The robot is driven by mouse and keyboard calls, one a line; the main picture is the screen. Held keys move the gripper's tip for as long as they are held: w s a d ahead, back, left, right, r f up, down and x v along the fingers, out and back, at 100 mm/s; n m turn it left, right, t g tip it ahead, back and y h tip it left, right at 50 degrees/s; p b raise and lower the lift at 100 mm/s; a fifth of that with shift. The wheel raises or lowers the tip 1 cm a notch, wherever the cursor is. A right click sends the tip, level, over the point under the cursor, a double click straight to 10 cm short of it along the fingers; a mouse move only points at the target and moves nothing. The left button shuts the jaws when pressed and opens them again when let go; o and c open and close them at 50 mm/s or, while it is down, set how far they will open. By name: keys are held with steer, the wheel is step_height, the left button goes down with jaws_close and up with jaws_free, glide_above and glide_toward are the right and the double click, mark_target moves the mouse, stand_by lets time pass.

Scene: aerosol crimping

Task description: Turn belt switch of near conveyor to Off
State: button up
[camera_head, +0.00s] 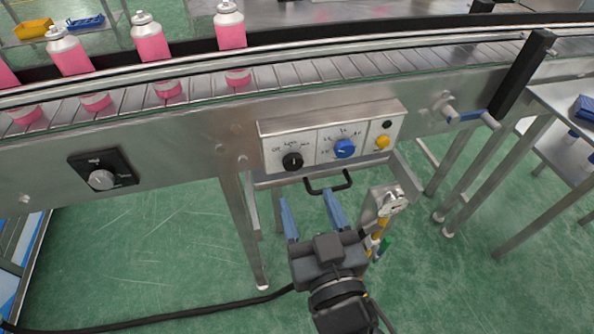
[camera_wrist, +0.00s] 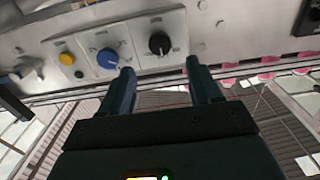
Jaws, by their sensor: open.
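The near conveyor (camera_head: 180,136) carries a grey control box (camera_head: 364,163) on its side. The box has a black rotary knob (camera_head: 292,161), a blue knob (camera_head: 344,148) and a yellow button (camera_head: 383,142). A grey rotary switch (camera_head: 101,179) on a black plate sits further left. The labels are too small to tell which is the belt switch. My gripper (camera_head: 308,199) is open and empty, below the box. In the wrist view, the black knob (camera_wrist: 159,43) shows between and beyond my fingertips (camera_wrist: 160,67), apart from them. The blue knob (camera_wrist: 107,58) lies left of it.
Pink cans (camera_head: 151,45) stand on the conveyor. A black handle (camera_head: 328,183) sits just under the box. A fitting with a yellow part (camera_head: 386,205) is right of my gripper. A conveyor leg (camera_head: 245,235) stands to the left. A metal table (camera_head: 565,105) is at right.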

mark_target(294, 164)
steer(key=shift+p+x, duration=0.4)
steer(key=shift+x, duration=3.55)
steer(key=c, duration=1)
